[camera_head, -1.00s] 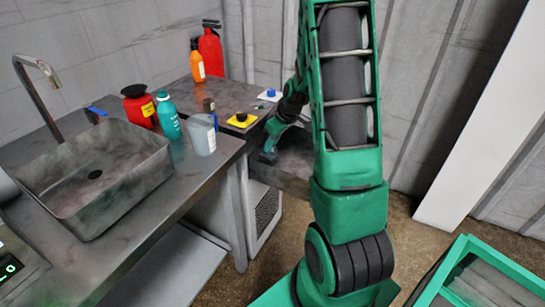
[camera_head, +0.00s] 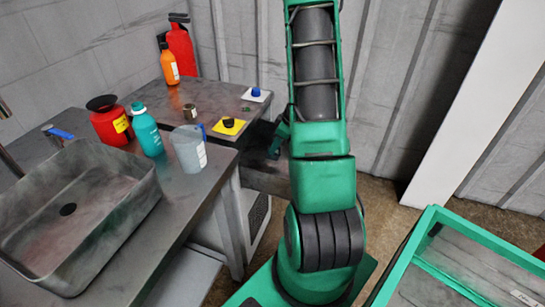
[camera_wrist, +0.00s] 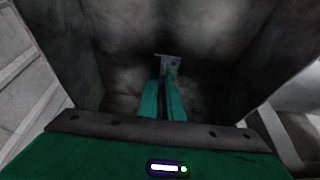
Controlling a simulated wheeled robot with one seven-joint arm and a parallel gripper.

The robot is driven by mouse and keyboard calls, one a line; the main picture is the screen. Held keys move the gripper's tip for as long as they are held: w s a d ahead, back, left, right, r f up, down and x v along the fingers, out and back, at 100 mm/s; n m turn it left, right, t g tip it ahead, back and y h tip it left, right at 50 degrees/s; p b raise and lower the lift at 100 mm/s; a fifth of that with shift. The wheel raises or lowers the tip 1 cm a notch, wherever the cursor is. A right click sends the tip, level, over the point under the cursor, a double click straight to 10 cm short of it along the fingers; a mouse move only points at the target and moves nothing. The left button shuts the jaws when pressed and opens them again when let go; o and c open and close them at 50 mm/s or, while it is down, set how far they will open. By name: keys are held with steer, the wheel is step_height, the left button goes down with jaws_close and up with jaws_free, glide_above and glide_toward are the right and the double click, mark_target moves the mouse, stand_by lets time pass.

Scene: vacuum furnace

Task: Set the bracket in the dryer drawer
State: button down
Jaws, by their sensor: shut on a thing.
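In the wrist view my gripper (camera_wrist: 162,98) has its two green fingers close together, shut on a small grey bracket (camera_wrist: 168,62) at their tips. The fingers point into a dark grey box with walls on the left and right, which looks like the dryer drawer (camera_wrist: 62,40). The bracket shows against its dark floor; I cannot tell whether it touches it. In the head view the grey drawer (camera_head: 262,180) sticks out below the bench top, partly behind my arm. The gripper's tip and the bracket are hidden there.
A bench with a sink (camera_head: 75,215) is at left. A red container (camera_head: 110,122), teal bottle (camera_head: 147,130) and grey jug (camera_head: 188,150) stand by it. Yellow (camera_head: 229,127) and white (camera_head: 256,95) button plates lie behind. A green-framed box (camera_head: 440,250) is at lower right.

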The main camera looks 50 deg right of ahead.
mark_target(274, 155)
steer(key=shift+f, duration=2.1)
steer(key=shift+f, duration=0.15)
steer(key=c, duration=1.9)
jaws_free()
steer(key=v, duration=1.2)
steer(key=s+a+r+m+g, duration=0.1)
steer(key=s+a+r+m, duration=0.2)
steer(key=s+a+r, duration=0.2)
steer(key=s+a+r+m+g+h, duration=0.1)
steer(key=s+a+r+m, duration=0.3)
steer(key=s+a+r, duration=0.2)
steer(key=s+a+r+m+g, duration=0.2)
steer(key=s+a+r, duration=0.4)
steer(key=s+a, duration=0.3)
steer(key=shift+s+a+m+h, duration=0.15)
steer(key=shift+a+m+h, duration=0.15)
steer(key=shift+a+m, duration=0.65)
